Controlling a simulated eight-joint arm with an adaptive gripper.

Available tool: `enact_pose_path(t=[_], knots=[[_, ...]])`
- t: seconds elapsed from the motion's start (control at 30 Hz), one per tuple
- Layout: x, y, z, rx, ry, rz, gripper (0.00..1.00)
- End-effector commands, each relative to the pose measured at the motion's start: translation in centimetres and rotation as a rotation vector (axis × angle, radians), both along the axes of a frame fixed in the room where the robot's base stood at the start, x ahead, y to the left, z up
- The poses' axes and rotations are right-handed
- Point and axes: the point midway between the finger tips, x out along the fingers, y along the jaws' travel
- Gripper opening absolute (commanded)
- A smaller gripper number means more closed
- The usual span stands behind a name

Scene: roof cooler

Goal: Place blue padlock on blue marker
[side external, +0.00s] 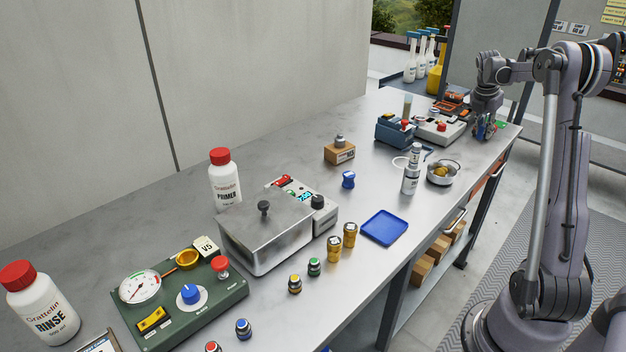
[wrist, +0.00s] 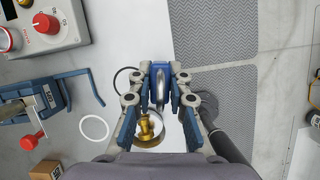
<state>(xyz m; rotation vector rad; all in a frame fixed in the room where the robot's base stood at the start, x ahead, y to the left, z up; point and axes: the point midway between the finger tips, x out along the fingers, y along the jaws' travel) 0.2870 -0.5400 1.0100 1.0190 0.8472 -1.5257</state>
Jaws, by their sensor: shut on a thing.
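My gripper (side external: 484,128) is at the far right end of the bench in the side view. In the wrist view its fingers (wrist: 160,94) are closed around a blue padlock (wrist: 160,66) with a grey shackle, seen from above. The padlock is hard to make out in the side view. A flat blue square with a raised rim (side external: 385,228) lies near the bench's front edge, well away from my gripper; it is the likeliest blue marker, and nothing is on it.
A metal bowl with a brass part (side external: 440,174) stands near my gripper, and the bowl also shows in the wrist view (wrist: 148,130). A grey control box (side external: 438,128) and blue vise (side external: 396,132) are close by.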

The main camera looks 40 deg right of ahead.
Motion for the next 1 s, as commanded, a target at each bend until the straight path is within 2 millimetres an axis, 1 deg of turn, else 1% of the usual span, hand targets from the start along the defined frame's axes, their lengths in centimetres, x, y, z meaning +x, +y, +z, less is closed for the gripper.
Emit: enact_pose_path(t=[0.03, 0.07, 0.1, 0.17, 0.2, 0.27, 0.3, 0.37, 0.4, 0.5, 0.6, 0.7, 0.8, 0.93, 1.0], knots=[[1.5, 1.5, 0.3, 0.0, 0.0, 0.036, 0.0], [2.3, 2.4, 0.5, 0.0, 0.0, 0.056, 0.0], [3.4, 3.7, 0.8, 0.0, -0.001, 0.087, 0.0], [5.2, 5.9, 1.2, 0.0, -0.001, 0.136, 0.0], [6.2, 7.4, 1.5, 0.0, 0.0, 0.169, 0.0], [7.8, 9.8, 1.9, 0.0, -0.001, 0.219, 0.0], [8.7, 11.4, 2.1, 0.0, 0.0, 0.252, 0.0], [10.0, 13.8, 2.4, 0.0, -0.001, 0.303, 0.0], [10.7, 15.4, 2.6, 0.0, -0.001, 0.335, 0.0], [12.1, 19.1, 3.0, 0.0, -0.001, 0.41, 0.0], [13.1, 22.1, 3.3, 0.0, 0.0, 0.472, 0.0], [13.7, 24.5, 3.5, 0.0, -0.001, 0.52, 0.0], [14.0, 26.2, 3.7, 0.0, -0.001, 0.555, 0.0], [14.4, 27.4, 3.5, 0.0, 0.0, 0.577, 0.0], [15.0, 28.0, 3.1, 0.0, 0.0, 0.581, 0.0]])
